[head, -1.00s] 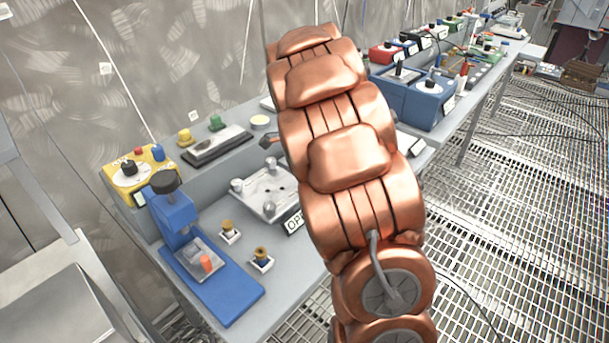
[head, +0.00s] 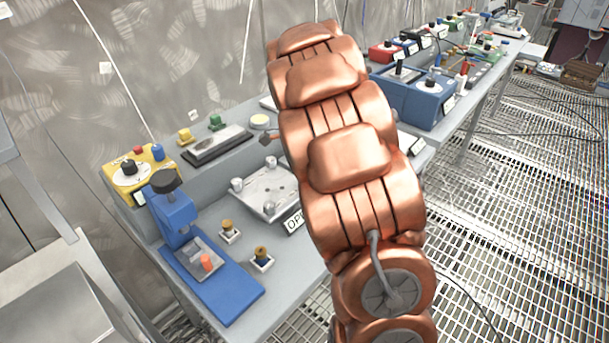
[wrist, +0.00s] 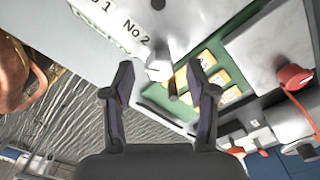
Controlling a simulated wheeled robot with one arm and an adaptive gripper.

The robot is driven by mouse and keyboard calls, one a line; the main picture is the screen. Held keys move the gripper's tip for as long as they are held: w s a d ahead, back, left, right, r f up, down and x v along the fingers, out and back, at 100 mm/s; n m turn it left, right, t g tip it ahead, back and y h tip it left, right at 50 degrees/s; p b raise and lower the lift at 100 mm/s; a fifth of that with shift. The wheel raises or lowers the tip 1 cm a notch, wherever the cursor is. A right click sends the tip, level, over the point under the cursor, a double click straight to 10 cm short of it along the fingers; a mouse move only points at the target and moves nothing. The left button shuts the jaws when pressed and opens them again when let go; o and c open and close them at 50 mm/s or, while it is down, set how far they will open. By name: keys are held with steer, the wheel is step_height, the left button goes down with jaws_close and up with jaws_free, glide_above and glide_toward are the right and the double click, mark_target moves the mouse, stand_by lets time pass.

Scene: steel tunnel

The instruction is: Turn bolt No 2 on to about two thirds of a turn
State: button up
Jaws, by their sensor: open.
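In the wrist view the label "No 2" (wrist: 135,37) is on a pale surface at the upper middle. Beside it is a light grey bolt head (wrist: 158,68), which I take for bolt No 2. My gripper (wrist: 160,82) is open. The bolt head appears between and just beyond its fingertips, with no contact visible. In the head view a light metal plate with bolts (head: 266,188) lies on the bench, left of my copper-coloured arm. Which of those bolts is No 2 cannot be told there. My arm hides the plate's right side and most or all of my gripper.
A blue press (head: 212,275), a yellow control box (head: 132,178) and two small knobs on white bases stand near the plate. A blue box (head: 410,100) stands behind my arm. In the wrist view a green board with yellow blocks (wrist: 205,80) and a red-handled part (wrist: 296,77) lie to the right.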

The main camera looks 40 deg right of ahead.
step_height(320, 180, up, 11)
steer(key=shift+r, duration=0.15)
stand_by(0.4)
stand_by(0.4)
steer(key=s+a+r+n+p, duration=0.1)
steer(key=s+a+n+p, duration=0.2)
steer(key=s+a+n, duration=0.95)
steer(key=s+a+f+n, duration=0.1)
steer(key=s+a+n, duration=0.1)
steer(key=s, duration=0.4)
steer(key=s+a+f+n+g+p, duration=0.1)
steer(key=s+a+f+n, duration=0.1)
steer(key=s+n, duration=0.3)
steer(key=s+a+f+n+p, duration=0.1)
steer(key=s+a+n, duration=0.3)
steer(key=s, duration=0.3)
steer(key=shift+a+f+g, duration=0.25)
steer(key=shift+g, duration=0.15)
steer(key=shift+n, duration=0.25)
